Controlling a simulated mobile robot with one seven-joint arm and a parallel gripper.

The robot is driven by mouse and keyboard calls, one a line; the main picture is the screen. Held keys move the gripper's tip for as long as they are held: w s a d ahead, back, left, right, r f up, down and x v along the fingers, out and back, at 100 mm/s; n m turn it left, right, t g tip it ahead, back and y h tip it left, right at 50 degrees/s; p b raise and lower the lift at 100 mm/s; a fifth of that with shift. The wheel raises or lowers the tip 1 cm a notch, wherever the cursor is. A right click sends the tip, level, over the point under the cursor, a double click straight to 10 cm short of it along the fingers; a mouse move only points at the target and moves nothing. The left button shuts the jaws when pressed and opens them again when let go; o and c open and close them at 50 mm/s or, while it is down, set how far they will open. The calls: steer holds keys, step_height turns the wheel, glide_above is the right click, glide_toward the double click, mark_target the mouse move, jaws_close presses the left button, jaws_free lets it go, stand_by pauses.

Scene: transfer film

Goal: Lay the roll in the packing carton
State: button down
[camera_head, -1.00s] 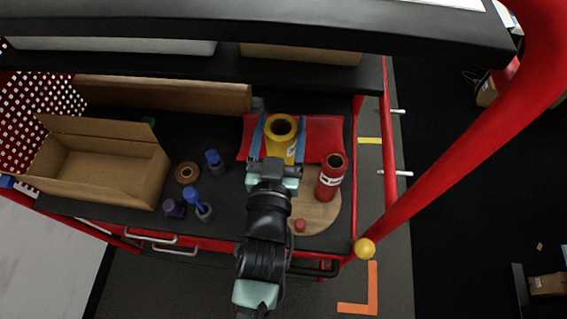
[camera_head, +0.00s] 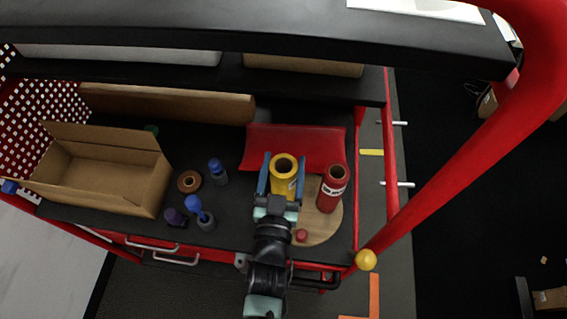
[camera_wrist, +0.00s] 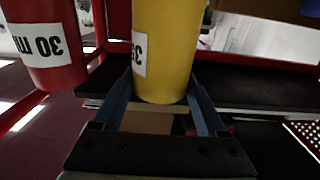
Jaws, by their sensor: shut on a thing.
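A yellow roll (camera_head: 284,178) with a white label and a hollow core stands upright between the blue fingers of my gripper (camera_head: 279,185). My gripper is shut on it; in the wrist view the roll (camera_wrist: 165,50) fills the space between the two fingers (camera_wrist: 165,105). The packing carton (camera_head: 118,178) is an open brown box at the left of the bench, with its flaps up and no contents visible. A red roll (camera_head: 333,187) stands upright on a round wooden board, just right of my gripper. The red roll also shows in the wrist view (camera_wrist: 45,45).
The round wooden board (camera_head: 322,226) bears a small red piece (camera_head: 301,235). A red cradle (camera_head: 300,147) lies behind my gripper. A tape roll (camera_head: 189,181) and several blue-capped bottles (camera_head: 202,214) stand between carton and gripper. A shelf overhangs the back.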

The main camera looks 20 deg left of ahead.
steer(key=shift+f, duration=0.2)
jaws_free()
steer(key=shift+s+r, duration=0.1)
steer(key=shift+r, duration=0.15)
steer(key=b+v, duration=0.3)
steer(key=v, duration=0.9)
steer(key=shift+b, duration=0.3)
